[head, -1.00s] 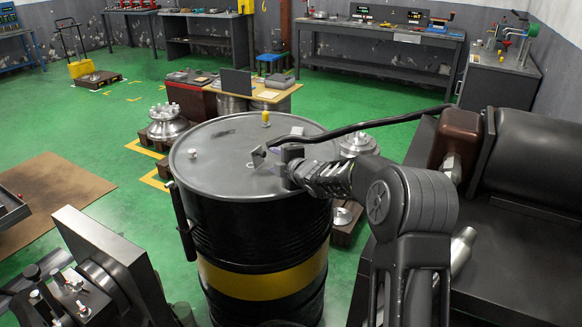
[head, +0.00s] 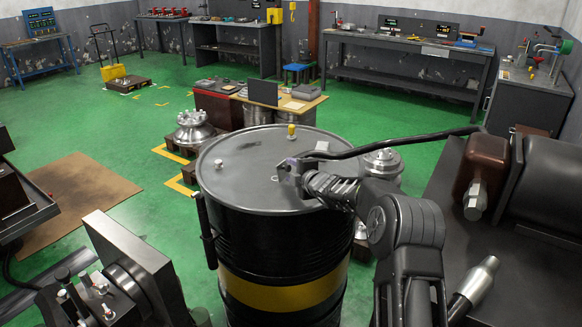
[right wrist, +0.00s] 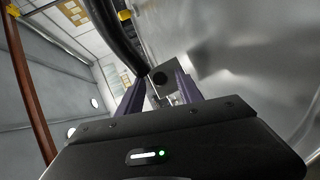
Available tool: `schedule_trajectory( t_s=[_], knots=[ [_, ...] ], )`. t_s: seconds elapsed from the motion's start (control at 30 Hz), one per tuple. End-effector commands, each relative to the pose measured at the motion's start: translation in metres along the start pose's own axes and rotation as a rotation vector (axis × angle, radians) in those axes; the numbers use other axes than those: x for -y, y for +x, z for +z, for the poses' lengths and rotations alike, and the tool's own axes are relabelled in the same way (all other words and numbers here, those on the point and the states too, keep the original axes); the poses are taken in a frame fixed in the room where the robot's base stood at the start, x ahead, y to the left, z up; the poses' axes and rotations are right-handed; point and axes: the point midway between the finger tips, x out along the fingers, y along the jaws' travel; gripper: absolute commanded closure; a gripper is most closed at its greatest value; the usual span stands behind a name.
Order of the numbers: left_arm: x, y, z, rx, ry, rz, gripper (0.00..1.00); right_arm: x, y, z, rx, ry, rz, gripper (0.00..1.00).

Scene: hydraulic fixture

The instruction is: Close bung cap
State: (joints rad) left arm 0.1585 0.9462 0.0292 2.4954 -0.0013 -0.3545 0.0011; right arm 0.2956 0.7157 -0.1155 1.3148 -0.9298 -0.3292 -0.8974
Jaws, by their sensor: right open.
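The black drum with its grey lid (head: 250,150) stands in the middle of the head view. On the lid are a white knob (head: 218,163), a yellow cap (head: 291,130) and a small pale piece (head: 322,146); which one is the bung cap I cannot tell. My right gripper (head: 287,168) is open over the lid's right part, at the end of a black bent rod (head: 400,145). In the right wrist view a dark block with a round hole (right wrist: 162,82) is seen between the open fingers; contact cannot be told. My left gripper is out of view.
A dark machine (head: 550,185) with a brown box stands at the right. A bolted black fixture (head: 125,265) is at the lower left. Metal flanged parts (head: 193,132) and a low table (head: 300,103) are behind the drum.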

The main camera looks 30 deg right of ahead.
Motion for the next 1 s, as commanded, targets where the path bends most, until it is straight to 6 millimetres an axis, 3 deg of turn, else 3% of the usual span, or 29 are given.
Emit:
schedule_trajectory(
  t_s=[0.13,0.43,0.9,1.0],
  knots=[
    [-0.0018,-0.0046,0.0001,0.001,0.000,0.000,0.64,-0.0001,0.0096,-0.0006,-0.001,0.000,0.000,0.57],
    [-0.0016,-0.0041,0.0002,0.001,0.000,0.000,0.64,0.0003,0.0110,-0.0002,0.000,0.001,0.001,0.58],
    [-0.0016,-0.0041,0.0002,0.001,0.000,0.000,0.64,0.0004,0.0108,-0.0002,0.000,0.000,0.000,0.96],
    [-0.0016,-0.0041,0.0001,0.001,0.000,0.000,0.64,0.0005,0.0108,-0.0002,0.000,0.000,0.000,1.00]
  ],
)
